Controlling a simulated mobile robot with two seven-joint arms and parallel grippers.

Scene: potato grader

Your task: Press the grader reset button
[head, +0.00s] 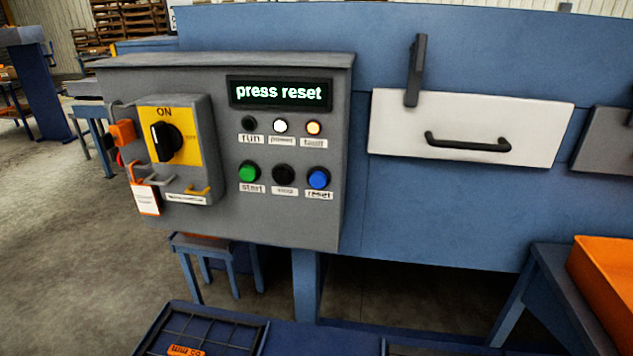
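The blue reset button (318,178) is on the lower right of the grey control panel (220,225), above a label reading "reset". To its left are a black stop button (283,174) and a green start button (249,172). The display (280,93) above reads "press reset". The fault lamp (313,128) glows orange and the power lamp (280,126) glows white; the run lamp (249,123) is dark. The rotary switch (166,141) on a yellow plate is by the word "ON". Neither of my grippers shows in the head view.
A white hatch with a black handle (468,143) is on the blue machine wall (440,215) right of the panel. An orange padlock (122,132) and tag hang at the panel's left side. An orange crate (603,290) stands lower right. The space before the buttons is clear.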

